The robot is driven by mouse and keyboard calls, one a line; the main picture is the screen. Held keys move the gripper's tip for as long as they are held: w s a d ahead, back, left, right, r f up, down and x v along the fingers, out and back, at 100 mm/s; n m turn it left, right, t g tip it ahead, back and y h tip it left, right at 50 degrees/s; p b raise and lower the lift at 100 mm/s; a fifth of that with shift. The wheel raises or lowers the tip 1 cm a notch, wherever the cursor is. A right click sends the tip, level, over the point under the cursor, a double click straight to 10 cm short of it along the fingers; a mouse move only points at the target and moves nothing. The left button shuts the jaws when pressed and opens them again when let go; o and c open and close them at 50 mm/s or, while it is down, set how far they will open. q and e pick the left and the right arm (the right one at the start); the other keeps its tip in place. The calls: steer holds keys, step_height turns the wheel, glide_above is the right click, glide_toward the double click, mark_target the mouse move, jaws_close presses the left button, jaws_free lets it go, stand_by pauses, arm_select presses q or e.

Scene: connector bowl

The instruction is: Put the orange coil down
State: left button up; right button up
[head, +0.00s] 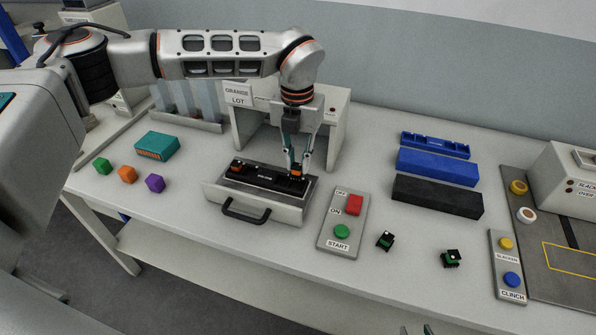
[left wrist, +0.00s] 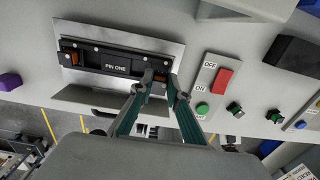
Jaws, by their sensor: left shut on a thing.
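My left gripper (head: 297,174) reaches down over the pulled-out drawer and is shut on an orange coil (left wrist: 160,78). The coil is mostly hidden between the fingertips, at the right end of a black fixture (head: 263,178) marked "PIN ONE" in the left wrist view. It is at the fixture; I cannot tell whether it is fully seated. A second orange piece (head: 237,168) sits at the fixture's left end. Only the fingertips of my right gripper (head: 415,330) show at the head view's bottom edge; they stand apart, with nothing seen between them.
The drawer (head: 254,210) extends from a grey housing labelled "ORANGE LOT" (head: 238,95). A switch panel (head: 342,222) stands close on its right. Two small green-black connectors (head: 385,240) lie farther right. Blue and black blocks (head: 437,196) stand behind. A teal box (head: 157,145) and coloured cubes lie left.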

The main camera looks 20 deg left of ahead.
mark_target(298, 164)
arm_select(q)
step_height(298, 164, down, 4)
steer(key=shift+r, duration=0.25)
steer(key=shift+f, duration=0.25)
steer(key=shift+f, duration=0.15)
steer(key=o, duration=0.9)
steer(key=shift+o, duration=0.2)
step_height(298, 164, up, 12)
steer(key=shift+r+b, duration=0.15)
steer(key=shift+b, duration=0.3)
